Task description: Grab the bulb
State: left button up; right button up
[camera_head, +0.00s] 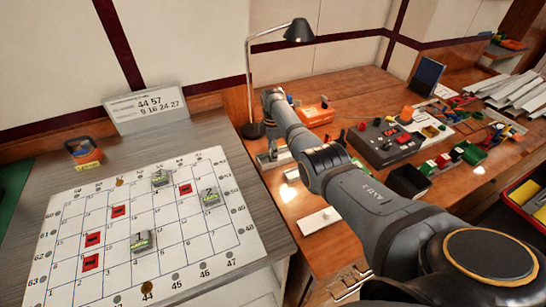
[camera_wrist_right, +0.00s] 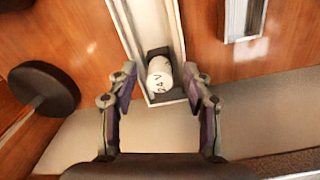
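The bulb (camera_wrist_right: 160,74) is a small white rounded cylinder with "24V" lettering in the right wrist view. It sits in a dark holder at the near end of a long pale channel (camera_wrist_right: 136,24). My right gripper (camera_wrist_right: 159,88) is open, with one finger to each side of the bulb. A gap shows between the bulb and each finger, so it is not gripped. In the head view my right arm reaches over the wooden desk toward the lamp, and its fingers are too small or hidden to tell. My left gripper is not in view.
The lamp's round dark base (camera_wrist_right: 44,88) is left of my right gripper; the lamp head (camera_head: 299,31) hangs above the desk. A second pale channel (camera_wrist_right: 243,18) lies to the right. A numbered grid board (camera_head: 105,225) with red and grey blocks covers the left table.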

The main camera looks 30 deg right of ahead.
grip_shut()
jog(key=shift+r, duration=0.1)
jog(key=shift+r, duration=0.4)
jog(key=r, duration=0.1)
jog(key=r+p, duration=0.1)
jog(key=s+r, duration=0.1)
jog(key=r, duration=0.1)
jog(key=shift+d+p, duration=0.35)
jog(key=shift+d, duration=0.05)
jog(key=s+d+r+p, duration=0.6)
jog(key=s+r, duration=0.1)
jog(key=s, duration=0.4)
jog(key=shift+d+r, duration=0.15)
jog(key=shift+r, duration=0.25)
